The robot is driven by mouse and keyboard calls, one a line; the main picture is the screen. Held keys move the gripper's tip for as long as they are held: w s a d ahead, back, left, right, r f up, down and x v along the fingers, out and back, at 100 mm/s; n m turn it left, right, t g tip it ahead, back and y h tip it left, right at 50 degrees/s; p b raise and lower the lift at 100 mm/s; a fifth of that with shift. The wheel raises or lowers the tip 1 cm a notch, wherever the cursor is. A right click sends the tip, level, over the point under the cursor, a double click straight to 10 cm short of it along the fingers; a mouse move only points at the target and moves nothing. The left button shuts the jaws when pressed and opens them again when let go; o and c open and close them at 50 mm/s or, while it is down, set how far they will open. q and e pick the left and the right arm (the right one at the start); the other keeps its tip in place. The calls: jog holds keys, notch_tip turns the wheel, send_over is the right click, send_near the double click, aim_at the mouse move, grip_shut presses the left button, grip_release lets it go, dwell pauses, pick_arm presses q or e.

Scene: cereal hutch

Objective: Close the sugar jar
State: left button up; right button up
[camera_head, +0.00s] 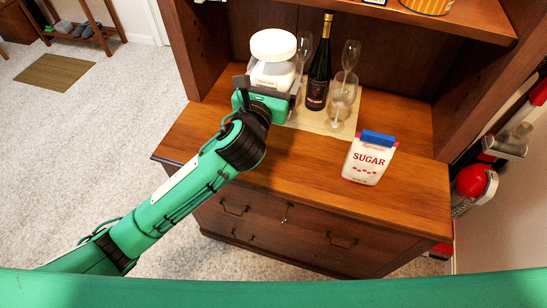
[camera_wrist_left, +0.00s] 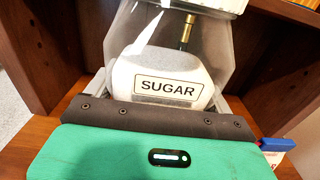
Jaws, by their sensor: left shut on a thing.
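The sugar jar (camera_head: 275,72) is clear with white sugar inside and stands on the hutch counter at the back left. Its SUGAR label faces my left wrist view (camera_wrist_left: 168,88). A round white lid (camera_head: 273,44) is at the top of the jar; I cannot tell if it is fully seated. In the wrist view only the lid's lower edge shows. My left gripper (camera_head: 268,88) is shut around the jar's lower body, with a finger on each side. My right gripper is not in view.
A dark wine bottle (camera_head: 319,68) and several clear glasses (camera_head: 342,98) stand right of the jar on a pale mat (camera_head: 318,122). A white sugar bag (camera_head: 368,160) with a blue clip stands at the front right. The counter's front left (camera_head: 205,135) is clear. A shelf (camera_head: 440,22) overhangs.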

pick_arm(q)
jog(key=shift+r, duration=0.1)
notch_tip(320, 180, down, 16)
jog(key=b, duration=0.2)
jog(key=shift+b, duration=0.3)
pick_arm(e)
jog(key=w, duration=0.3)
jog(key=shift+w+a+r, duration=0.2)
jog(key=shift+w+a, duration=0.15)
pick_arm(q)
jog(key=shift+f+b, duration=0.55)
jog(key=shift+f, duration=1.45)
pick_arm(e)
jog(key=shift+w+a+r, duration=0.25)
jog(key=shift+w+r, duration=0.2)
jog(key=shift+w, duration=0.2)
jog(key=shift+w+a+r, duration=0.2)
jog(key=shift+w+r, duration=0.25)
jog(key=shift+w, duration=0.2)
pick_arm(q)
jog(key=shift+f, duration=0.15)
